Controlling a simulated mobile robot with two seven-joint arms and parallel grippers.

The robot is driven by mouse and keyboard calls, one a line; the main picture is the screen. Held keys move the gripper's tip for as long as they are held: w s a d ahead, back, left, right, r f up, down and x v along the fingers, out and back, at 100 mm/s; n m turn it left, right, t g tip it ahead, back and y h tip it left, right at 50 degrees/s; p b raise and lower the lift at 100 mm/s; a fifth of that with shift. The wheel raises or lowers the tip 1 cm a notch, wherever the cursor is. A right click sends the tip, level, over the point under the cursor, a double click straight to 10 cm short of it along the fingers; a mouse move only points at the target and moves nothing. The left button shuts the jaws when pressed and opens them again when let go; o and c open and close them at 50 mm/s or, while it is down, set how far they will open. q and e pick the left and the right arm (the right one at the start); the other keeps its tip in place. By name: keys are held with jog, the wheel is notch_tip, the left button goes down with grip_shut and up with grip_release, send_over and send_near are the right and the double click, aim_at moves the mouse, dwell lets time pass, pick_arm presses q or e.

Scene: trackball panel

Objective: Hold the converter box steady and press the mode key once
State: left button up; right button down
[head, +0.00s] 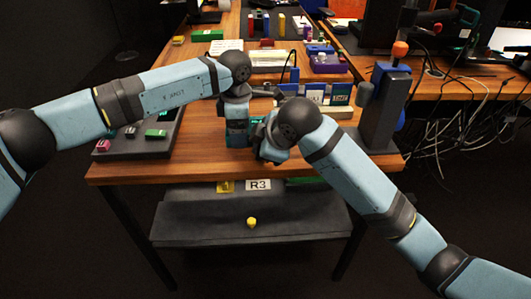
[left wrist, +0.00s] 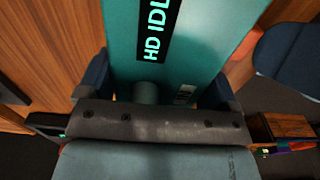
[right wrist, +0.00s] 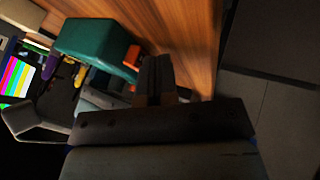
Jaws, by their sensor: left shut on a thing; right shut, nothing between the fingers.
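The converter box is a teal box with a dark display strip reading "HD IDL", the rest cut off, in the left wrist view (left wrist: 205,50). In the head view the converter box (head: 237,133) stands near the table's front edge, partly hidden by my arms. My left gripper (left wrist: 160,90) is shut on it, one finger on each side. The box also shows in the right wrist view (right wrist: 95,45), with an orange part (right wrist: 132,56) at its side that may be the mode key. My right gripper (right wrist: 155,75) is shut and empty, close beside that orange part; contact cannot be told.
A dark panel with coloured keys (head: 155,134) lies left of the box. A dark post with an orange ball (head: 400,48) stands at the right. Small labelled modules (head: 340,93) sit behind my right wrist. A dark shelf (head: 300,220) hangs below the tabletop.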

jog(key=shift+w, duration=0.25)
jog(key=shift+w, duration=1.05)
pick_arm(q)
jog(key=shift+s, duration=0.1)
jog(key=shift+d, duration=0.1)
pick_arm(e)
jog(key=shift+s, duration=0.55)
jog(key=s, duration=0.3)
jog(key=shift+s, duration=0.2)
jog(key=v, duration=1)
